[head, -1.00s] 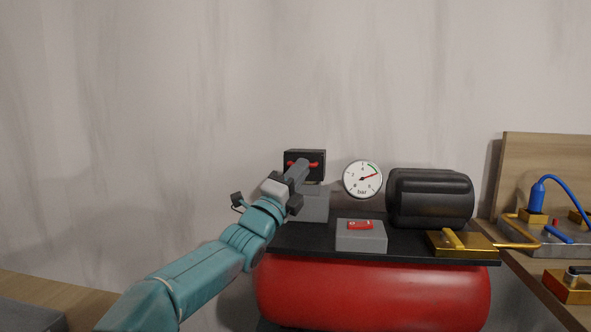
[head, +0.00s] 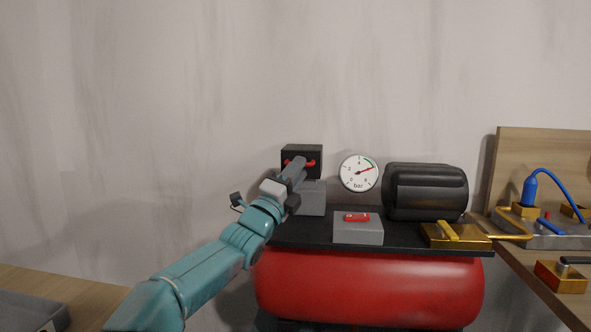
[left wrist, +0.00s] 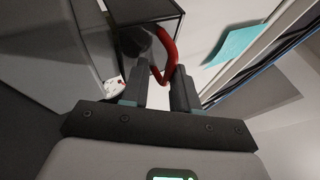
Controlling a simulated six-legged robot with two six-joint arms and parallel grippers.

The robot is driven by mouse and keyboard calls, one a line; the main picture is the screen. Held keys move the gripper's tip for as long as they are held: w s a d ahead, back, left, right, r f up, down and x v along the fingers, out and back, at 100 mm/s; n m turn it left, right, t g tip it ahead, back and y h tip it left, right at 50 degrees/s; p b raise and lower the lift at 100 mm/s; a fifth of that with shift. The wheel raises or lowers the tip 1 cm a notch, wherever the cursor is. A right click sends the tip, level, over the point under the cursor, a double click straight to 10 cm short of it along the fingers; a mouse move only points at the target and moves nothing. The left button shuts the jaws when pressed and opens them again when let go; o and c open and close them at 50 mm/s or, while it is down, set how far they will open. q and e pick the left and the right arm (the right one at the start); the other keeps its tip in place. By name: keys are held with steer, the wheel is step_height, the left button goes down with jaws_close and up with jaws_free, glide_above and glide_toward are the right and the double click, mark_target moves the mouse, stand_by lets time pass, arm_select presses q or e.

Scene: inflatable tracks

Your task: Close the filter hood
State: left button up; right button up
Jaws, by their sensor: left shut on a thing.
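The filter hood (head: 301,150) is a black box with a red handle (head: 310,163), above a grey block (head: 312,198) at the left end of the compressor. My left gripper (head: 297,166) reaches it from the lower left and is shut on the red handle. In the left wrist view the red handle (left wrist: 168,50) loops between the fingers (left wrist: 160,80), with the hood's dark box (left wrist: 145,14) behind it. My arm hides part of the hood and block, so I cannot tell whether a gap is left between them. My right gripper is not in view.
The compressor has a red tank (head: 370,288) and a black top plate (head: 400,238). On it stand a grey box (head: 358,232) with a red switch, a black motor (head: 426,192) and a brass valve (head: 452,236). A pressure gauge (head: 359,173) is behind. A bench stands at right.

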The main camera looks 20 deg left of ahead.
arm_select(q)
steer(key=shift+w+f, duration=0.2)
steer(key=shift+f, duration=0.35)
steer(key=shift+s+a+f+b, duration=0.1)
steer(key=shift+s+f+b, duration=0.2)
steer(key=shift+f, duration=0.15)
steer(key=v, duration=0.3)
steer(key=r+b+v, duration=0.1)
steer(key=v, duration=0.1)
steer(key=shift+s+a+f, duration=0.15)
steer(key=shift+s+f, duration=0.05)
steer(key=shift+s, duration=0.75)
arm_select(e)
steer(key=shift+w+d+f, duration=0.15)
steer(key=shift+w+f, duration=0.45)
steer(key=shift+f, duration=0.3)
arm_select(q)
steer(key=shift+r, duration=0.1)
